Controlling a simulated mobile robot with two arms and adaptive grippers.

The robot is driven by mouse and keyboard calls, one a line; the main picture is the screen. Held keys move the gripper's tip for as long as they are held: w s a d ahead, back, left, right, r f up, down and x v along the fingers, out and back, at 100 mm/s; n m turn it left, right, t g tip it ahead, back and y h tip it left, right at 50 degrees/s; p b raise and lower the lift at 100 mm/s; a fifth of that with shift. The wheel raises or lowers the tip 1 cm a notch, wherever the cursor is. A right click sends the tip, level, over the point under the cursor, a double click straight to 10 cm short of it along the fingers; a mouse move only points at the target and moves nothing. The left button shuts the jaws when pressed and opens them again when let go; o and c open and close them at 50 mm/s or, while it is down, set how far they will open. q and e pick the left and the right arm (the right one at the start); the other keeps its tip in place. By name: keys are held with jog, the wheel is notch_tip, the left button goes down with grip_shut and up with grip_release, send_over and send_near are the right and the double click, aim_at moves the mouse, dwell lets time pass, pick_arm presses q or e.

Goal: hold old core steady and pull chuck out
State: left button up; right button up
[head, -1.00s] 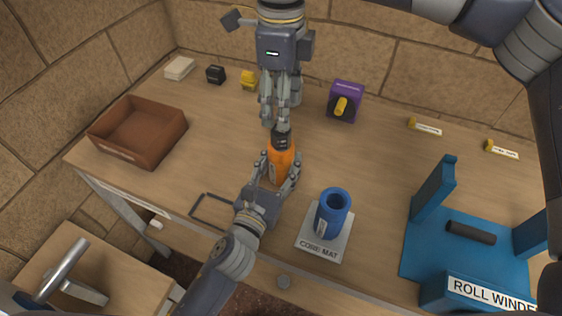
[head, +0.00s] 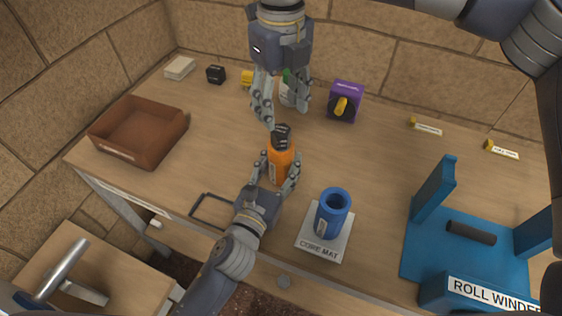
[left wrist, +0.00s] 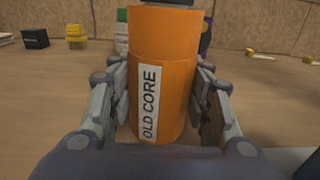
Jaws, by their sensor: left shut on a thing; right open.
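The orange old core (head: 281,172) stands upright on the table in the head view; its "OLD CORE" label faces the left wrist view (left wrist: 160,95). My left gripper (head: 279,163) is shut around its sides. The dark chuck (head: 281,135) sticks up from the core's top; only its lower edge shows in the left wrist view (left wrist: 170,2). My right gripper (head: 285,112) is open and empty, its fingers spread above and behind the chuck. One fingertip is close to the chuck; I cannot tell whether it touches.
A blue core (head: 333,208) stands on the core mat (head: 318,250) to the right. The blue roll winder (head: 425,245) is farther right. A brown tray (head: 140,145) is at left. A purple box (head: 345,100) and a green-and-white bottle (left wrist: 122,32) are behind. A black frame (head: 205,208) lies near the front edge.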

aim_at(281, 129)
jog(key=shift+f, duration=0.9)
jog(key=shift+f, duration=2)
jog(key=shift+c, duration=0.6)
grip_shut()
